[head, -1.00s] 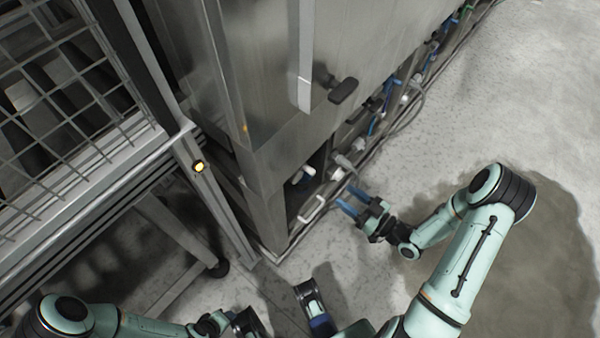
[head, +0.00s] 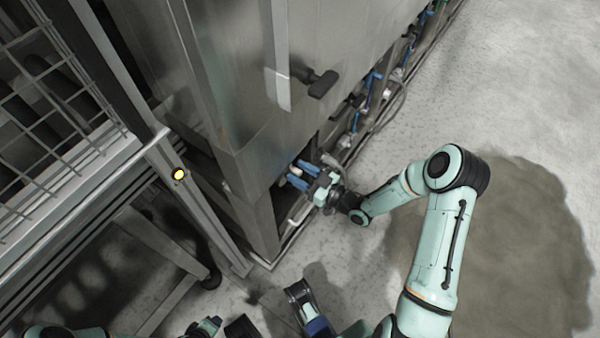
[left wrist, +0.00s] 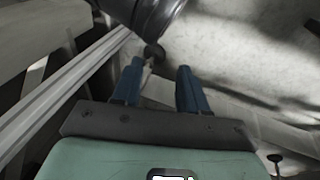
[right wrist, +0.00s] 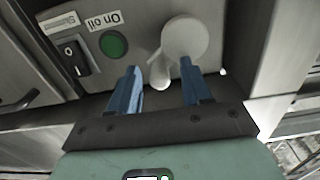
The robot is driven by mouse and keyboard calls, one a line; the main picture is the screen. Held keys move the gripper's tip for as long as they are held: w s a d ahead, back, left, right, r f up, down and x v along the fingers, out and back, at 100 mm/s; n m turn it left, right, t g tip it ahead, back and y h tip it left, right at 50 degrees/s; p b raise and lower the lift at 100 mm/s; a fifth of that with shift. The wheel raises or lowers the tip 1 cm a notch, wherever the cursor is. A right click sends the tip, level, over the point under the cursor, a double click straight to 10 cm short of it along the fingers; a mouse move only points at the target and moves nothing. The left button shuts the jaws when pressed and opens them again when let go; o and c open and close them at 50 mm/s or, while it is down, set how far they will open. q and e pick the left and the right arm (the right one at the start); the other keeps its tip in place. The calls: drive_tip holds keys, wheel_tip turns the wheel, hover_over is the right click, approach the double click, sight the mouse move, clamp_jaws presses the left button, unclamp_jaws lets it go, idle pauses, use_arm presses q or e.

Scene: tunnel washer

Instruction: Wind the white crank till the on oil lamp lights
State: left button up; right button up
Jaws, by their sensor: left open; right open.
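The white crank (right wrist: 187,36) shows in the right wrist view as a round white disc with a stubby handle pointing toward my gripper. The on oil lamp (right wrist: 113,44) is a dark green round lens left of the crank and looks unlit. My right gripper (right wrist: 160,68) is open, its blue fingers on either side of the crank handle; contact cannot be told. In the head view, the right gripper (head: 297,173) reaches into a low recess in the steel machine, largely hiding the crank. My left gripper (left wrist: 160,68) is open and empty in the left wrist view.
A black rocker switch (right wrist: 74,57) sits beside the lamp. A black handle (head: 318,83) sticks out of the machine above my right gripper. A yellow lamp (head: 179,174) is on the frame post at left. Concrete floor (head: 480,100) is open to the right.

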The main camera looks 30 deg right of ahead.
clamp_jaws()
use_arm(q)
drive_tip(key=shift+s+r, duration=0.1)
